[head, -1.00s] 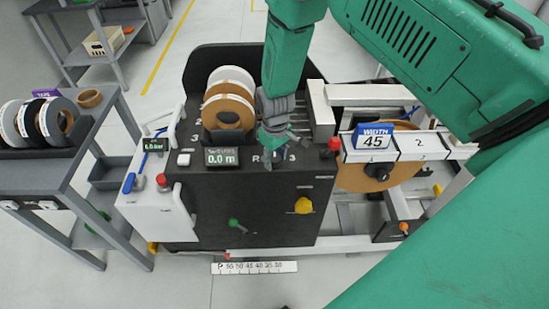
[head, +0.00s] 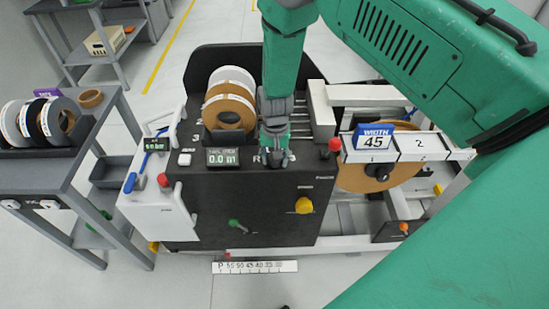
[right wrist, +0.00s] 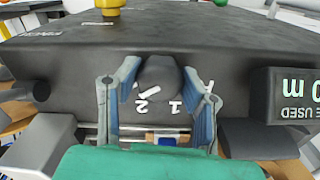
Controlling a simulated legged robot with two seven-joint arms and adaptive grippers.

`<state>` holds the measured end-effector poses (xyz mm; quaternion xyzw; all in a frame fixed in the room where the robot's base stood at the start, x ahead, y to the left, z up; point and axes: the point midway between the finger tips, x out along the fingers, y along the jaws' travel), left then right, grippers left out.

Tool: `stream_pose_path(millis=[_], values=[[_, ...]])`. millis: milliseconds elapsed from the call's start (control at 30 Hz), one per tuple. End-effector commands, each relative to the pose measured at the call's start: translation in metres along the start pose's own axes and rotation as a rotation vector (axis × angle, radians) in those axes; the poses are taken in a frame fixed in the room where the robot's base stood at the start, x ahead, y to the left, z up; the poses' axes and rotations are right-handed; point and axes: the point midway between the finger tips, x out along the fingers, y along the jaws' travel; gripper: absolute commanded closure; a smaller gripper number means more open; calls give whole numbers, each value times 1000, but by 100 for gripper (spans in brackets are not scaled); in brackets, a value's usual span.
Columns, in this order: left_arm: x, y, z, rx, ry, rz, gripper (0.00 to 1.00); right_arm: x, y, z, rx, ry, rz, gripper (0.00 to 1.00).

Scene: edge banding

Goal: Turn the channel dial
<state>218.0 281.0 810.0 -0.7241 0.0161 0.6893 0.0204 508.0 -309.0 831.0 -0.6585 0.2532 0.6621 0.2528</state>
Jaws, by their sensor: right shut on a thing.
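The channel dial (right wrist: 158,74) is a dark round knob on the black machine's top, with white numbers 1 and 2 beside it in the right wrist view. My right gripper (right wrist: 160,88) has one blue-grey finger on each side of the knob and is shut on it. In the head view my right gripper (head: 275,159) points down over the dial, hiding most of it and part of its labels. My left gripper is not in view.
A display (head: 222,157) reading 0.0 m stands left of the dial, with banding rolls (head: 230,105) behind. A red knob (head: 335,146) and a yellow knob (head: 304,205) are to the right. My green arm covers the right side.

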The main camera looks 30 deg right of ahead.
Motion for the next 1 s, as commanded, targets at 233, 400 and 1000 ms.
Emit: stream_pose_path(millis=[233,400,1000], values=[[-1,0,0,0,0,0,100,-6,-4,-9,142,21,-11,93],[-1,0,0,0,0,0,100,-6,-3,-9,197,21,-11,93],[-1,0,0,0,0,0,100,-6,-3,-9,228,21,-11,61]])
